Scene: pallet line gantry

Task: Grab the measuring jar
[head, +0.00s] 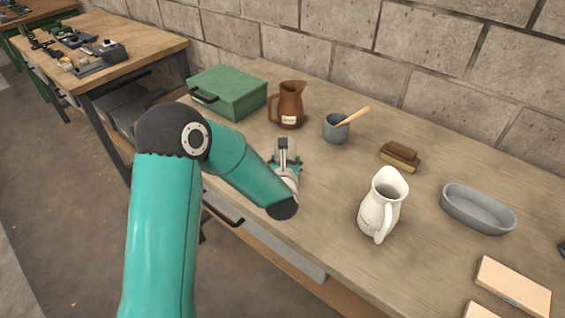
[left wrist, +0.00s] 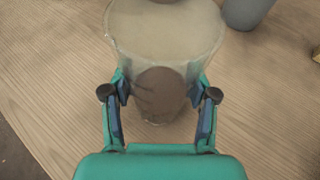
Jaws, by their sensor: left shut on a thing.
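A see-through jar (left wrist: 160,45) with a wide rim, which I take for the measuring jar, stands between the fingers of my left gripper (left wrist: 160,95) in the left wrist view. A brown round patch shows on or through its side. The fingers are shut on its two sides. In the head view my left gripper (head: 286,165) is low over the table in front of the brown jug, and the jar is hard to make out there. My right gripper is not in view.
On the table (head: 330,185) behind are a brown jug (head: 291,106), a grey cup (head: 335,130) with a wooden-handled tool and a green case (head: 228,92). To the right are a brush (head: 400,156), a white pitcher (head: 383,205), a grey oval dish (head: 478,210) and wooden blocks (head: 512,286).

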